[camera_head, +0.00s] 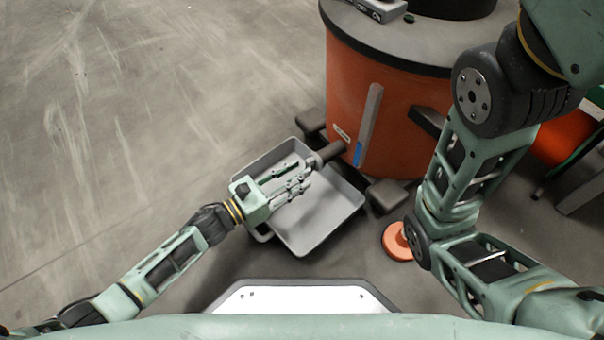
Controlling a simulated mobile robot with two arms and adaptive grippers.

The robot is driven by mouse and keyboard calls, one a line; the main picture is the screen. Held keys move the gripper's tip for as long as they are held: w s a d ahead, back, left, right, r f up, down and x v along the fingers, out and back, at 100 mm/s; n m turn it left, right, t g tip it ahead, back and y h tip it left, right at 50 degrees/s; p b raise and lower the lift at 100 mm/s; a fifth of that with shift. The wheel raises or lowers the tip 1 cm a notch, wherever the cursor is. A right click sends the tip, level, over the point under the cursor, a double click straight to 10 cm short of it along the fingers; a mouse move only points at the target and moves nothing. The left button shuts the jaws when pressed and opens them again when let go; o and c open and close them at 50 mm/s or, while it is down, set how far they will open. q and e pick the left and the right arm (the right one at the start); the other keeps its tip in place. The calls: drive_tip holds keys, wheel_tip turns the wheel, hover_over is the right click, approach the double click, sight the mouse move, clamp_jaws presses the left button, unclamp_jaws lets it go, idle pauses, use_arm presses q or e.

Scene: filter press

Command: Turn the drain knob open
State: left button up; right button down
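The orange drum (390,125) of the press has a dark drain pipe (328,154) sticking out low on its left front. The pipe's outer end is beside my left gripper (304,177), whose fingers look spread with a gap between them. I cannot clearly make out the drain knob; it may be hidden by or mixed in with the fingers at the pipe's end. I cannot tell whether the fingers touch it. My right arm comes up on the right side, and its gripper is out of view.
A grey tray (325,222) lies on the floor under the pipe and my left gripper. Dark feet (388,194) stick out from the drum's base. An orange disc (397,241) is on the floor to the right of the tray. The floor at the left is clear.

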sight(312, 164)
use_arm(q)
drive_tip(key=shift+b+x, duration=0.3)
drive_tip(key=shift+x, duration=0.85)
drive_tip(key=shift+c, duration=0.2)
clamp_jaws()
